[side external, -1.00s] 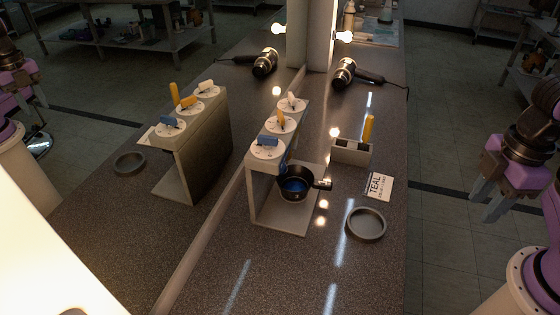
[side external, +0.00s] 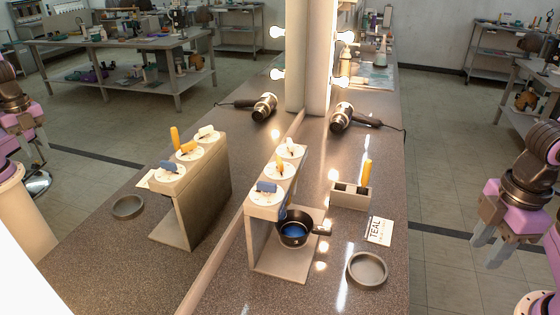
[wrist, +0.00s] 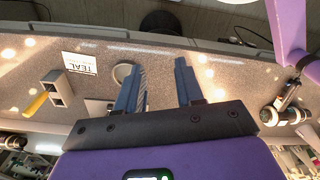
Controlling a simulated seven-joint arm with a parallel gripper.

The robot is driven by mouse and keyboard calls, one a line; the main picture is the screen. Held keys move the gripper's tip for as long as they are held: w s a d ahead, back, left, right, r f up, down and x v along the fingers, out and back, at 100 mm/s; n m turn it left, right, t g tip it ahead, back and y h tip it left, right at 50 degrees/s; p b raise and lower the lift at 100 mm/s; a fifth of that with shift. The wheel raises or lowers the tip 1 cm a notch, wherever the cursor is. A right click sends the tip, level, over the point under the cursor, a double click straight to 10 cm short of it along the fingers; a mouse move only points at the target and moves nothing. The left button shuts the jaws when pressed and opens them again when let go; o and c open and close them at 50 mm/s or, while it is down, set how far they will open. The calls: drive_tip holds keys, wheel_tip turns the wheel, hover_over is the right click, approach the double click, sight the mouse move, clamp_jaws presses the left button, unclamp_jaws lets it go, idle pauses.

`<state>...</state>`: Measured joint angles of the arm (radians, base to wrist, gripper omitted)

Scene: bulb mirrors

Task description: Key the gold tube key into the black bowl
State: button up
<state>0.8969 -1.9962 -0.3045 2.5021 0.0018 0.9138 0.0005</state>
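The gold tube key appears to be the yellow-orange upright stick (side external: 366,173) in a small grey holder (side external: 351,196); it also shows in the wrist view (wrist: 36,104). The black bowl (side external: 308,240) has a side handle and something blue inside. It sits at the open side of a pale stand (side external: 281,266), below the front dial with a blue knob (side external: 266,187). The stand's other dials carry a yellow knob (side external: 280,164) and a white knob (side external: 290,147). My gripper (side external: 485,252) is open and empty at the right, apart from these things; its spread fingers show in the wrist view (wrist: 160,72).
A white card reading TEAL (side external: 379,229) and a round grey dish (side external: 367,270) lie on the counter's right side. A hair dryer (side external: 342,117) with a cord lies farther back. A mirror with a pale bottom edge (side external: 212,270) stands left of the stand, showing reflected copies.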

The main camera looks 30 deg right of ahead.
drive_tip(key=shift+c, duration=0.4)
drive_tip(key=n, duration=1.7)
approach(279, 160)
drive_tip(key=shift+s+a, duration=0.25)
drive_tip(key=shift+s, duration=0.3)
drive_tip(key=shift+w+d+n, duration=0.1)
drive_tip(key=shift+w+n, duration=0.5)
drive_tip(key=shift+n, duration=0.1)
drive_tip(key=shift+w+f, duration=0.1)
drive_tip(key=shift+f, duration=3.65)
drive_tip(key=shift+f, duration=0.3)
